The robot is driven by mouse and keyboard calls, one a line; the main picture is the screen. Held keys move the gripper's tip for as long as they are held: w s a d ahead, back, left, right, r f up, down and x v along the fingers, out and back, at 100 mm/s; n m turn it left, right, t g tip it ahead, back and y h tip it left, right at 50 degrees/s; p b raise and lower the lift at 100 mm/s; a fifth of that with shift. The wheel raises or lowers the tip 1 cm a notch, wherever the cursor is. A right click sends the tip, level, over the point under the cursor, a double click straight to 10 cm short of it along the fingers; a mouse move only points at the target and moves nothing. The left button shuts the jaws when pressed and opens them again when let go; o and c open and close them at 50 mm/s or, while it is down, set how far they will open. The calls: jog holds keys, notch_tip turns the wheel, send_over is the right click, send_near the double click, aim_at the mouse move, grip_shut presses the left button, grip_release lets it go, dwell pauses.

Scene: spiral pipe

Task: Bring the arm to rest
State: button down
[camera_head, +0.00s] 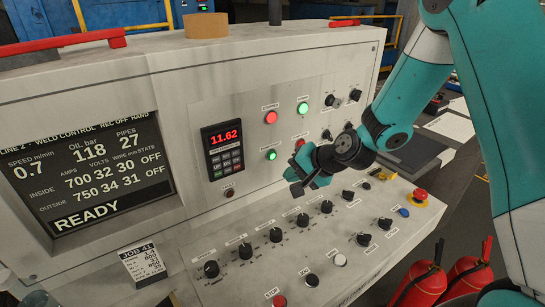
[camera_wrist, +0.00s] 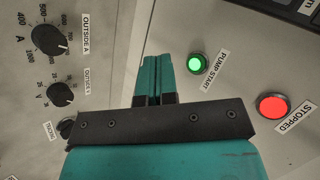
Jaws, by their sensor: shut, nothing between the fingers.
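My gripper (camera_head: 297,183) hangs in front of the control console (camera_head: 130,90), above the sloped knob panel. Its teal fingers are together with nothing between them; they also show shut in the wrist view (camera_wrist: 156,68). In the wrist view, a lit green lamp (camera_wrist: 197,64) labelled PUMP START is right of the fingers, and a lit red lamp (camera_wrist: 272,106) labelled STOPPED is farther right. Black knobs (camera_wrist: 49,37) are at the left. My teal arm comes down from the upper right in the head view. I cannot tell the exact gap between fingertips and panel.
A screen (camera_head: 85,170) reads READY; a keypad display (camera_head: 225,150) reads 11.62. Several knobs (camera_head: 275,235) and a red mushroom button (camera_head: 419,195) line the sloped panel. Red extinguishers (camera_head: 420,285) stand at the lower right. A tape roll (camera_head: 206,25) sits on the console top.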

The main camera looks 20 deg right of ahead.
jog(key=s+a+r+n+g, duration=0.2)
jog(key=s+a+r+n, duration=0.15)
jog(key=s+r, duration=0.2)
jog(key=s+a+r+n+g, duration=0.25)
jog(key=s+r+n, duration=0.2)
jog(key=s, duration=0.25)
jog(key=s+r+n+g, duration=0.1)
jog(key=s+r+n, duration=0.1)
jog(key=s, duration=0.3)
jog(key=s+r+n+g+h, duration=0.1)
jog(key=s+n, duration=0.1)
jog(key=s, duration=0.4)
jog(key=s+d+r+n+g+h, duration=0.1)
jog(key=s+r+n, duration=0.1)
jog(key=s, duration=0.3)
jog(key=shift+s+r+n, duration=0.15)
jog(key=shift+r+n, duration=0.15)
